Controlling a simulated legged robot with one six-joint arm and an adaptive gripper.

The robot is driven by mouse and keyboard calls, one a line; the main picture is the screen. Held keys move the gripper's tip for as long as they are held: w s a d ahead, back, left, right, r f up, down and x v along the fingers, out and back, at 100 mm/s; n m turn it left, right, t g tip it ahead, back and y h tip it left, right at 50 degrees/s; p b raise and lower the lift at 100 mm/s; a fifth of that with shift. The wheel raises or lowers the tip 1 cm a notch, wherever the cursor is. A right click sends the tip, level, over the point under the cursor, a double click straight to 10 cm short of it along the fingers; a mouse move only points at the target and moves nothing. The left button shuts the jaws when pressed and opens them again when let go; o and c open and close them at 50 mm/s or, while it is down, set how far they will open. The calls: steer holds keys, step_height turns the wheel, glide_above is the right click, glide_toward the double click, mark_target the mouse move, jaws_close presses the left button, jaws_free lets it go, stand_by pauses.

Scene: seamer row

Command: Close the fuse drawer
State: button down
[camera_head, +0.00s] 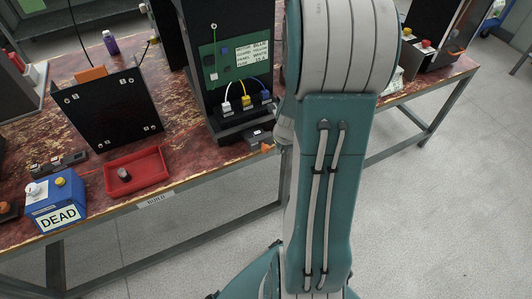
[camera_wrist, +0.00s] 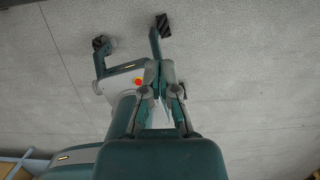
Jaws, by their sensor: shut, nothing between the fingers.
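A black cabinet with a green circuit board (camera_head: 235,62) stands on the workbench in the head view. A small dark drawer-like part with an orange tab (camera_head: 266,147) sticks out at its front base, over the bench edge. It looks like the fuse drawer, pulled out, but how far I cannot tell. My arm hides what lies just right of it. My gripper (camera_wrist: 159,67) shows in the wrist view, shut and empty, with grey floor and parts of my own body behind it. The drawer does not show there, and the head view does not show the gripper.
Left on the red-brown bench are a red tray (camera_head: 150,180) holding a small dark cylinder (camera_head: 124,174), a blue box marked DEAD (camera_head: 56,205) and a black panel (camera_head: 112,112). Floor (camera_head: 200,255) before the bench is open. More equipment (camera_head: 432,45) stands at right.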

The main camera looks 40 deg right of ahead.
mark_target(263, 142)
steer(key=w+d+f, duration=0.1)
steer(key=w+f, duration=0.5)
steer(key=f, duration=0.2)
stand_by(0.8)
steer(key=shift+f, duration=0.1)
steer(key=shift+a, duration=0.1)
